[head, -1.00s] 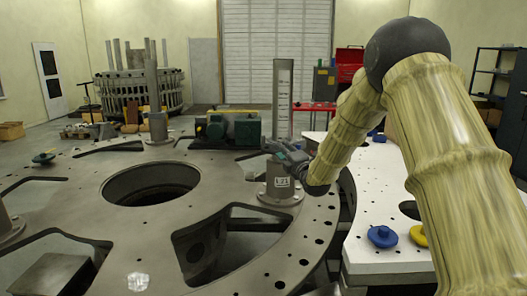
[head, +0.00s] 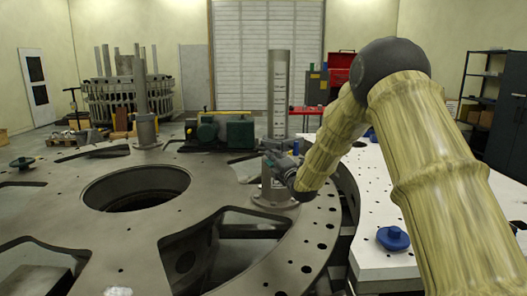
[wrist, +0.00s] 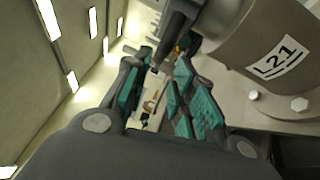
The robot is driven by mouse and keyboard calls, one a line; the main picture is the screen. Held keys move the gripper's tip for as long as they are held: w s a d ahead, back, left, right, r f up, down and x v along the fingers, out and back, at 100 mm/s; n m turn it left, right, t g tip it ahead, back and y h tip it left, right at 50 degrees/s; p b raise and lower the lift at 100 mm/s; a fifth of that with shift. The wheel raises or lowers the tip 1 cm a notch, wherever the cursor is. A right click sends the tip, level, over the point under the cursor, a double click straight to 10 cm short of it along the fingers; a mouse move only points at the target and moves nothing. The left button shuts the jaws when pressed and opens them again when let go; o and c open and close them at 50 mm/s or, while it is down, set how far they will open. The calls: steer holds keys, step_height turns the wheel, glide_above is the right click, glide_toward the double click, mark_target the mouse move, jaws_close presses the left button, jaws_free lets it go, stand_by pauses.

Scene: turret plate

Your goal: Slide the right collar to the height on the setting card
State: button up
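The right collar (head: 268,188) is a grey metal cylinder low on the turret plate (head: 180,228), in front of a tall scaled upright (head: 279,95). In the wrist view the collar (wrist: 270,30) fills the upper right, with a white label (wrist: 275,63) reading "L21". A dark rod-like handle (wrist: 174,38) sticks out from its side. My gripper (head: 277,158) is beside the collar's upper part in the head view. In the wrist view my gripper (wrist: 163,68) has its teal-padded fingers apart, with the handle near the tips; contact is unclear. I cannot make out a setting card.
A large round hole (head: 135,188) and cut-out openings break the plate. A green motor unit (head: 225,130) stands behind the collar. Another post (head: 141,85) stands at back left. A white table (head: 372,205) with a blue knob (head: 392,238) lies right, partly behind my arm.

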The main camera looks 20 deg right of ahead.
mark_target(263, 150)
steer(key=w, duration=0.3)
steer(key=w+p, duration=0.1)
steer(key=w, duration=0.2)
steer(key=w+a+p, duration=0.1)
steer(key=w, duration=0.1)
steer(key=shift+w+r, duration=0.4)
jaws_close()
